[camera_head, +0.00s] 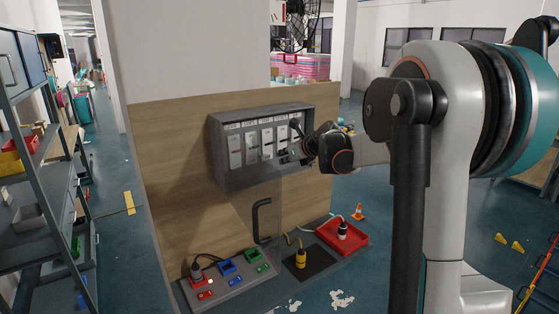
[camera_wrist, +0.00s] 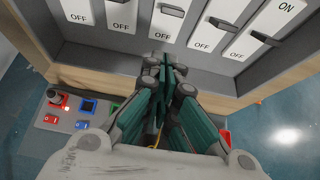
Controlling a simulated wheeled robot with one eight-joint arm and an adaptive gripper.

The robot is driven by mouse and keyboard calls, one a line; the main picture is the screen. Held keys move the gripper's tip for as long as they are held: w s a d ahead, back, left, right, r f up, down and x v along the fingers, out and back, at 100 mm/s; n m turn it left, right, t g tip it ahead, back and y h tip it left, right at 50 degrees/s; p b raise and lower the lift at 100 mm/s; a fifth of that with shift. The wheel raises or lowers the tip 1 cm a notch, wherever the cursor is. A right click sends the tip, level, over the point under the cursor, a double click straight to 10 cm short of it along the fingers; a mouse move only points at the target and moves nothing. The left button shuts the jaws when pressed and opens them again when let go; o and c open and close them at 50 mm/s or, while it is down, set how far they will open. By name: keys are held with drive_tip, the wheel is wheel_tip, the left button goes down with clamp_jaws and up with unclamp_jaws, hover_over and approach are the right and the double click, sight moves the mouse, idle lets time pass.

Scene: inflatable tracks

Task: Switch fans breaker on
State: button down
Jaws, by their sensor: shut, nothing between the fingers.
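The grey breaker box (camera_head: 216,150) is on the wooden wall, with a row of white breakers (camera_head: 251,146). Their name labels are too small to read, so I cannot tell which is the fans breaker. In the wrist view, OFF shows on several white breaker plates (camera_wrist: 120,14). The rightmost plate (camera_wrist: 277,20) shows ON above and OFF below its black lever (camera_wrist: 265,38). My gripper (camera_wrist: 165,62) is shut and empty, below the middle plates and apart from the levers. In the head view my gripper (camera_head: 289,157) is at the box's lower right.
The box's clear cover (camera_head: 240,205) hangs open below it, with a black handle (camera_head: 260,221). Beneath stands a grey panel (camera_head: 232,287) with coloured sockets and switches. A red tray (camera_head: 330,238) lies at right. A shelf rack (camera_head: 40,180) stands at far left.

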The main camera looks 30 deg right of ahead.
drive_tip(key=s+r, duration=0.4)
drive_tip(key=r, duration=0.1)
drive_tip(key=shift+s+d, duration=0.15)
drive_tip(key=shift+s, duration=0.15)
